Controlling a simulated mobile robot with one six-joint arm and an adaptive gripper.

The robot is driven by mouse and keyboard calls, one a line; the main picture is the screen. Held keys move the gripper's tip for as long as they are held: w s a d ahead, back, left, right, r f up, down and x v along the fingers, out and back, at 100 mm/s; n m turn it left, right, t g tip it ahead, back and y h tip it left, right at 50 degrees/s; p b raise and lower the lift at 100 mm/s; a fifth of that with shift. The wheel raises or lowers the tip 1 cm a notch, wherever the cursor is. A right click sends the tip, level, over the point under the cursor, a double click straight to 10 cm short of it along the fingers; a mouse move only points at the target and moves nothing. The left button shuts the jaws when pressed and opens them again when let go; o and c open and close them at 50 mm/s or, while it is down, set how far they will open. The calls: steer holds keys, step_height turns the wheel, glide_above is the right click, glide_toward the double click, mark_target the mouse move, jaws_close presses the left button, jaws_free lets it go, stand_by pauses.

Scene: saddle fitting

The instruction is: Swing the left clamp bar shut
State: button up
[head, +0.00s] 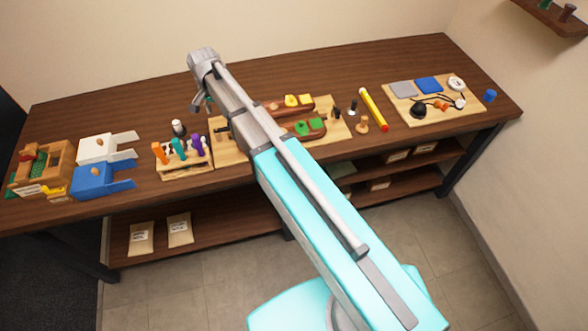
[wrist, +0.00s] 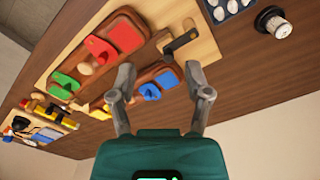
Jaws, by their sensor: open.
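A black bar (wrist: 182,41), which looks like the left clamp bar, sits at the right end of the light wooden board (wrist: 205,50) in the wrist view. In the head view a dark bar (head: 222,131) shows at the board's left end, just left of my arm. In the wrist view the bar lies slantwise near two brown cradles, one with a red pad (wrist: 126,35), the other with a blue piece (wrist: 150,92). My gripper (wrist: 159,72) is open and empty, its fingers apart above the bench, with the bar beyond the right fingertip. It also shows in the head view (head: 203,103).
A tool rack (head: 185,165) and blue and white blocks (head: 92,182) stand left of the board. A yellow-red tube (head: 373,108) and a tray of small parts (head: 462,116) lie to the right. The back of the bench is clear. My arm hides part of the board.

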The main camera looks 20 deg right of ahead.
steer(key=s+d+f+n+b, duration=0.3)
steer(key=s+d+f+b, duration=0.4)
steer(key=s+d, duration=0.2)
steer(key=s+d+f+n+b, duration=0.3)
steer(key=s+d+f+b, duration=0.4)
steer(key=s+d, duration=0.3)
steer(key=shift+s+d+f, duration=0.15)
steer(key=shift+d, duration=0.6)
steer(key=shift+s, duration=0.1)
steer(key=shift+s+d+n, duration=0.25)
steer(key=shift+s+n, duration=0.05)
steer(key=shift+s, duration=0.05)
